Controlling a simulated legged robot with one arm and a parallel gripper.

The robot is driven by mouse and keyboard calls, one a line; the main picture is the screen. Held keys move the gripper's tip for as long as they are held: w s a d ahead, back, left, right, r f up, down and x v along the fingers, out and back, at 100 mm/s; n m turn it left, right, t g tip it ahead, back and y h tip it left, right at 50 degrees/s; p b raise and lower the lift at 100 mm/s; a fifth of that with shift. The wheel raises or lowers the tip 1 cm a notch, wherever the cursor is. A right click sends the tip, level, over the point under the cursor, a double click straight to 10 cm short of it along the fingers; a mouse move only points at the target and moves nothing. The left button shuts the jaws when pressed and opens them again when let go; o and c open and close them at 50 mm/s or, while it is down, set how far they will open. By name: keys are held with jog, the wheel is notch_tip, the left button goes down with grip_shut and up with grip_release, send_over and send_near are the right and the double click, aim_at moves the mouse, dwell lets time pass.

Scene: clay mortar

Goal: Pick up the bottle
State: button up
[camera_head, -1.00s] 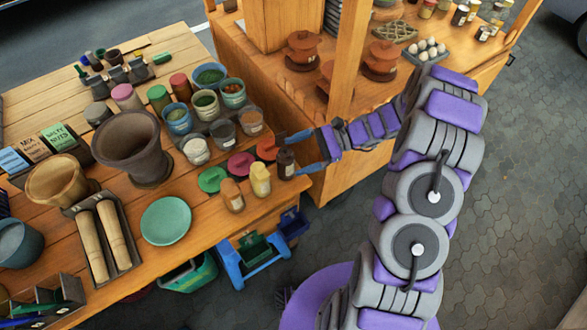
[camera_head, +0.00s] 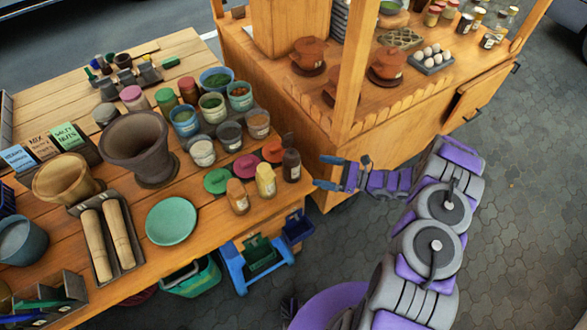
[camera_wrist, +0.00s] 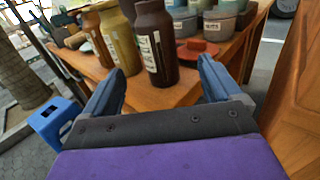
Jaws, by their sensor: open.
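A dark brown bottle with a pale label (camera_head: 291,165) stands upright at the right corner of the wooden table in the head view. A yellow bottle (camera_head: 266,181) and an orange-brown bottle (camera_head: 238,197) stand in a row to its left. My gripper (camera_head: 322,173) is open and empty just right of the dark bottle, past the table's edge, pointing at it. In the wrist view, the dark bottle (camera_wrist: 157,45) stands ahead, between the lines of my open fingers (camera_wrist: 161,70). The yellow bottle (camera_wrist: 119,42) is close on its left, beyond the left fingertip.
Jars and small lids (camera_head: 272,150) crowd the table behind the bottle. A clay mortar (camera_head: 137,145) stands further left. A wooden cabinet (camera_head: 370,130) rises close behind my gripper. Paved floor (camera_head: 520,230) is free at the right.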

aim_at(286, 163)
jog(key=b+x, duration=0.3)
jog(key=x, duration=1)
jog(key=shift+s+a, duration=0.15)
jog(key=shift+d, duration=0.2)
jog(key=c, duration=1.1)
